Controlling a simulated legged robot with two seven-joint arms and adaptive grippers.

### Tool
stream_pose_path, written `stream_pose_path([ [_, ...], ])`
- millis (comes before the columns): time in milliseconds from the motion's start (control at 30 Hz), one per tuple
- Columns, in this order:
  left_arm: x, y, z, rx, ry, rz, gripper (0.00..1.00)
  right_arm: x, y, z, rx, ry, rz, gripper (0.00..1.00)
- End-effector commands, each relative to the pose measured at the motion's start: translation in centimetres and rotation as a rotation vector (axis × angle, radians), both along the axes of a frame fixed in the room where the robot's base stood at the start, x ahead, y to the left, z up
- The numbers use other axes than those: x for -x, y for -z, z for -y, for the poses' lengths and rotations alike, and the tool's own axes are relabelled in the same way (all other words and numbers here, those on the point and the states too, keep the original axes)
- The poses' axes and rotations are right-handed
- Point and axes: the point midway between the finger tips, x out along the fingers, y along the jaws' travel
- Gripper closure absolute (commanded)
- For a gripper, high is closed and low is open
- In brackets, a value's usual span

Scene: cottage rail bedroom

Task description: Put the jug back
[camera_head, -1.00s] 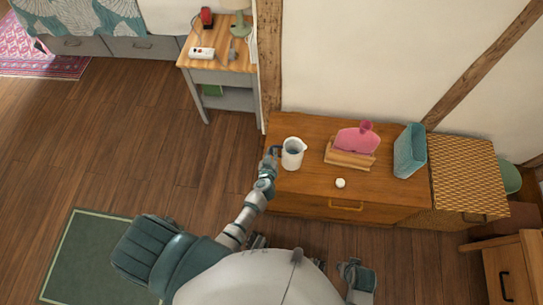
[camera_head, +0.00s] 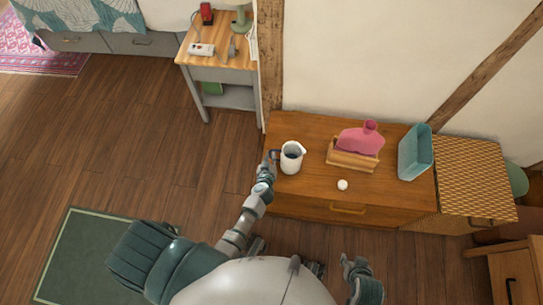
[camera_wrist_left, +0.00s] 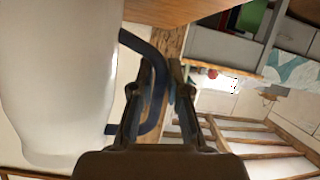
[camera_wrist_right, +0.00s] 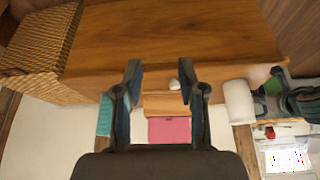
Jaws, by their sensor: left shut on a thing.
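The jug (camera_head: 291,158) is white with a dark handle and stands upright at the left end of the wooden dresser top (camera_head: 310,185). It fills the left side of the left wrist view (camera_wrist_left: 60,80). My left gripper (camera_head: 272,157) is at the jug's left side, its fingers shut on the blue handle (camera_wrist_left: 155,75). I cannot tell whether the jug's base touches the dresser. My right gripper (camera_wrist_right: 160,75) is open and empty in front of the dresser, low in the head view (camera_head: 358,268). The jug also shows in the right wrist view (camera_wrist_right: 239,102).
On the dresser are a pink bottle in a wooden holder (camera_head: 352,160), a small white knob-like item (camera_head: 342,184) and a teal bin (camera_head: 414,152). A woven cabinet (camera_head: 475,175) adjoins on the right. A side table (camera_head: 215,60) stands back left. Open floor lies left.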

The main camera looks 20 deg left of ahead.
Motion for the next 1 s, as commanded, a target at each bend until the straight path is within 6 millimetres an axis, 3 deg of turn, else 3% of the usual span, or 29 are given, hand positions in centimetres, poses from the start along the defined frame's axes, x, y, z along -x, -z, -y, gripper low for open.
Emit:
stream_pose_path([
  [33, 0.0, 0.1, -0.1, -0.001, 0.0, -0.001, 0.8, -0.1, 0.0, -0.2, -0.002, 0.0, 0.004, 0.6],
  [100, 0.0, 0.1, -0.2, -0.001, -0.001, -0.001, 0.63, -0.1, -0.1, -0.3, -0.004, 0.0, 0.003, 0.6],
  [133, 0.0, 0.1, -0.1, -0.001, -0.001, -0.001, 0.6, -0.1, 0.0, -0.2, -0.008, -0.001, 0.003, 0.6],
  [500, 0.2, -0.5, 0.3, -0.007, -0.001, -0.001, 0.6, 0.1, -0.1, 0.2, 0.0, 0.001, -0.01, 0.6],
  [733, 2.8, -1.8, 0.9, -0.005, 0.001, -0.001, 0.6, 4.7, 0.1, 1.6, 0.047, 0.012, -0.222, 0.6],
  [1000, 7.7, -3.8, 2.3, -0.003, 0.0, -0.001, 0.6, 3.4, 6.1, 1.1, 0.049, 0.007, -0.236, 0.6],
])
